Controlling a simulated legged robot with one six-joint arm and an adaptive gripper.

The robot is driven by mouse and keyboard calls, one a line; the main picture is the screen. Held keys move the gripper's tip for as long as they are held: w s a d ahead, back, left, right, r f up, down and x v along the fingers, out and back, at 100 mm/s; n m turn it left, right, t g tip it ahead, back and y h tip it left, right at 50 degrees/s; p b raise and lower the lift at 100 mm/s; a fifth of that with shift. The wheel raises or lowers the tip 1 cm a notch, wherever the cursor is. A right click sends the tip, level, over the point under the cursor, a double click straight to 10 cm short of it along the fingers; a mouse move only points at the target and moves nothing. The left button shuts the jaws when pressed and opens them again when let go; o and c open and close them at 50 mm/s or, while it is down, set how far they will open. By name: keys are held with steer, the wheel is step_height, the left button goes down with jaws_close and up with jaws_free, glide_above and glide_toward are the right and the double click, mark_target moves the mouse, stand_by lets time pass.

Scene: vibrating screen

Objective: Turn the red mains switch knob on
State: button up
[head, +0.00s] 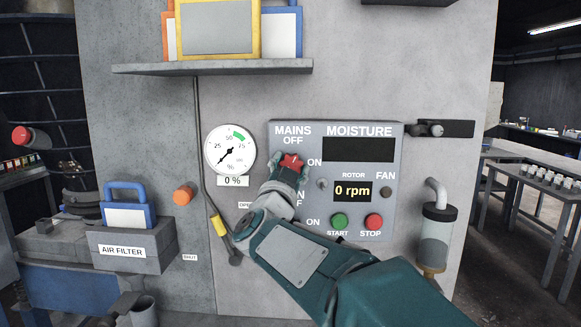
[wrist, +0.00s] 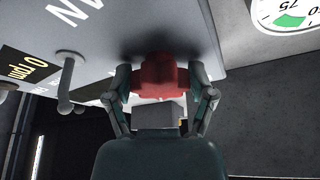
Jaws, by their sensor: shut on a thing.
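The red mains switch knob (head: 291,162) sits on the grey control panel (head: 390,150), below the MAINS OFF label and left of the ON label. My gripper (head: 289,170) is at the knob, with a finger on each side of it. In the wrist view the red knob (wrist: 164,78) lies between the two fingers of my gripper (wrist: 164,88), which are closed against its sides. The gripper and wrist hide the lower part of the knob in the head view. The moisture display (head: 358,149) is dark, and the rotor display (head: 353,191) reads 0 rpm.
A small toggle (head: 322,184), a green START button (head: 339,221) and a red STOP button (head: 374,222) are on the panel. A round gauge (head: 230,150) is to its left. A shelf (head: 212,68) juts out above, and a filter bottle (head: 436,235) hangs at right.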

steer(key=m+g+h, duration=0.1)
steer(key=m, duration=0.4)
steer(key=m+g+h, duration=0.1)
steer(key=m, duration=0.2)
steer(key=shift+a+g+h, duration=0.1)
steer(key=shift+g+h, duration=0.2)
steer(key=m+g, duration=0.1)
steer(key=m, duration=0.4)
steer(key=shift+g, duration=0.4)
steer(key=shift+f+m+g, duration=0.15)
steer(key=shift+m+g, duration=0.15)
steer(key=shift+m, duration=0.4)
steer(key=shift+f, duration=0.1)
steer(key=o, duration=1.1)
steer(key=shift+r, duration=0.2)
